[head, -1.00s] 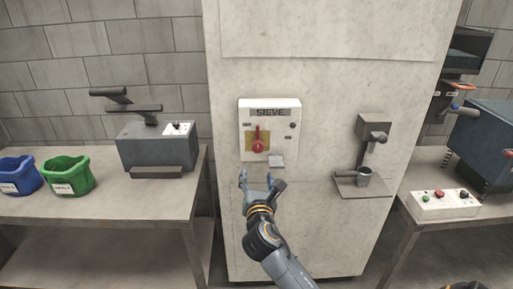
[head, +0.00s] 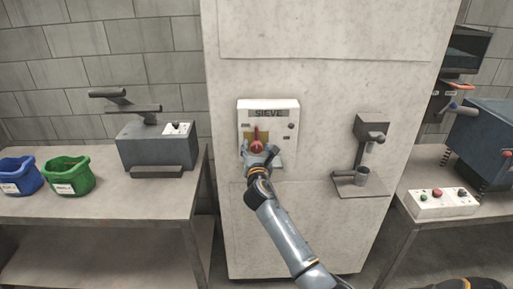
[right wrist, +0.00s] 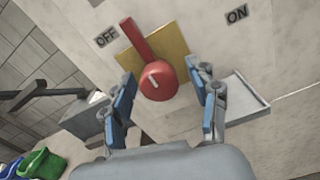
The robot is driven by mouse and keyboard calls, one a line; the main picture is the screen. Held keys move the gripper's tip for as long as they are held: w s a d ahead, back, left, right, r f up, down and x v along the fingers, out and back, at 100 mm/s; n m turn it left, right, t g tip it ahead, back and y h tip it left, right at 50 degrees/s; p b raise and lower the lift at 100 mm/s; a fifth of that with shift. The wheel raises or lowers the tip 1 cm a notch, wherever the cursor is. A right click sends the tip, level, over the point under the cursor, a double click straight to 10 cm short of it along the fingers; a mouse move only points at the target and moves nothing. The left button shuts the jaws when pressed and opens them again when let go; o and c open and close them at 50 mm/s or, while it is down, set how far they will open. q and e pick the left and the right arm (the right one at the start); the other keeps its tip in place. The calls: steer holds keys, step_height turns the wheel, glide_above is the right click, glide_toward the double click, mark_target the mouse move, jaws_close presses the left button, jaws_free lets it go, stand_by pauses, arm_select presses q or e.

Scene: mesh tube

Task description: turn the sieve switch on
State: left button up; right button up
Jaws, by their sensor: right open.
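The sieve switch is a white panel (head: 245,118) labelled SIEVE on the pale cabinet, with a red rotary handle (head: 257,146) over a yellow plate. In the right wrist view the red handle (right wrist: 158,78) has its lever pointing up-left, toward the OFF label (right wrist: 106,37). The ON label (right wrist: 237,14) is at upper right. My right gripper (head: 259,155) is in front of the lower part of the panel. In the right wrist view its open blue-padded fingers (right wrist: 166,100) stand on either side of the red knob, with gaps on both sides. My left gripper does not show.
A small grey ledge (right wrist: 244,95) juts out beside the right finger. Tables stand on both sides, the left with a green bucket (head: 70,188) and a blue one (head: 30,186).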

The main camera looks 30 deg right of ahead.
steer(key=shift+w+d, duration=0.1)
steer(key=shift+w, duration=0.05)
steer(key=c, duration=1.2)
steer(key=shift+m, duration=0.4)
steer(key=m+b, duration=0.1)
steer(key=m, duration=0.2)
steer(key=shift+m, duration=0.3)
steer(key=m+b, duration=0.1)
steer(key=m, duration=0.3)
steer(key=shift+m, duration=0.4)
steer(key=m+b, duration=0.2)
steer(key=m, duration=0.3)
steer(key=shift+m+b, duration=0.8)
steer(key=shift+m, duration=1.1)
